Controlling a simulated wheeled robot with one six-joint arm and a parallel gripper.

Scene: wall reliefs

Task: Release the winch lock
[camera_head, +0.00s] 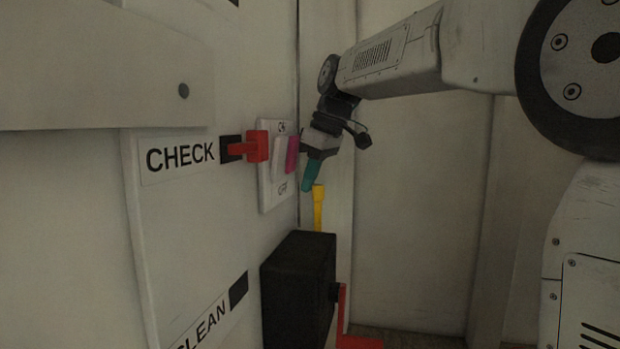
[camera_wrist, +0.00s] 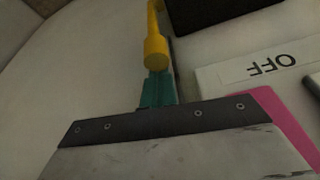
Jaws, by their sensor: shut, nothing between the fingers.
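A yellow lever (camera_head: 318,208), which looks like the winch lock, stands upright above a black box (camera_head: 290,285) with a red crank (camera_head: 342,312). The lever also shows in the wrist view (camera_wrist: 156,48), its thick end toward my gripper. My gripper (camera_head: 309,188) points down with its teal fingers shut and empty, just above the lever's top. In the wrist view the fingertips (camera_wrist: 158,76) line up with the lever's end. I cannot tell whether they touch it. The lever's lower end is hidden behind the black box in the head view.
A white ON/OFF switch plate (camera_head: 270,190) with a white and magenta handle (camera_head: 292,155) is close to the left of my gripper. A red lever (camera_head: 257,147) beside the CHECK label sticks out further left. The wall panel to the right is bare.

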